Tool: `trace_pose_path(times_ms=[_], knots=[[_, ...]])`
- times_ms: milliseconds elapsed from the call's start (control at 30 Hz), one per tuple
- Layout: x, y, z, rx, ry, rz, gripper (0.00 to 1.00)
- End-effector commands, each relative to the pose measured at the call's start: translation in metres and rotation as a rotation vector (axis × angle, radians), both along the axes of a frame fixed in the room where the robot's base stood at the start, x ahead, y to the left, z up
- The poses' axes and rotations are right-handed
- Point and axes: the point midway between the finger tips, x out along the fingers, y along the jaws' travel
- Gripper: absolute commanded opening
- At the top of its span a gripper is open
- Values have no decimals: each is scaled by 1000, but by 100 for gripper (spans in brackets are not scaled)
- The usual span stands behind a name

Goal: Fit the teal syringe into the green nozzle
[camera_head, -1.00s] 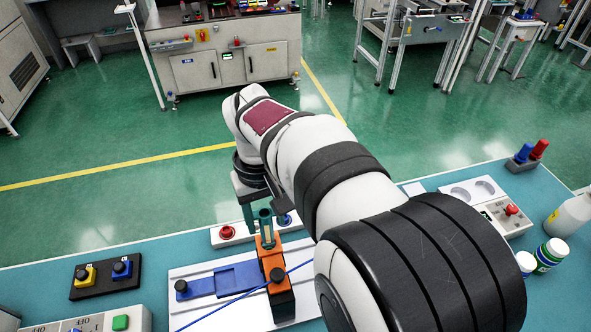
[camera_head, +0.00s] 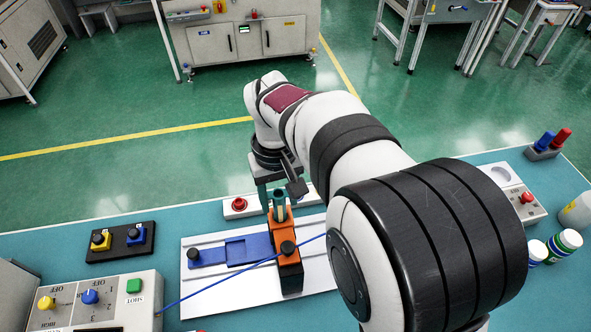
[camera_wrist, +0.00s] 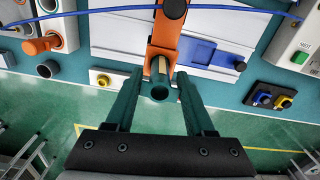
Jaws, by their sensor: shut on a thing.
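My gripper (camera_wrist: 160,76) has one dark teal finger on each side of a teal hollow cylinder, which I take for the teal syringe (camera_wrist: 160,93). It is shut on the syringe. In the head view, the syringe (camera_head: 280,211) stands roughly upright at the far end of an orange holder (camera_head: 289,255), below my gripper (camera_head: 274,190). In the wrist view, the orange holder (camera_wrist: 164,40) lies just beyond the syringe, with a brass-coloured strip between them. I cannot tell a separate green nozzle from the syringe, nor whether the syringe's lower end touches anything.
A blue slide (camera_head: 240,251) on a white plate (camera_head: 225,298) adjoins the holder. A blue cable (camera_head: 205,292) crosses the plate. A red-button box (camera_head: 239,205) sits close behind. A control box (camera_head: 110,295) and a two-knob panel (camera_head: 118,244) stand left.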

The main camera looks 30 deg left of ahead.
Motion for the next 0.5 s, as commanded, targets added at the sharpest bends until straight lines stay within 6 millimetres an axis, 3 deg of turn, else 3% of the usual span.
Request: trace_pose_path(times_ms=[500], knots=[[0, 0, -18, -1, 1, 0, 0]])
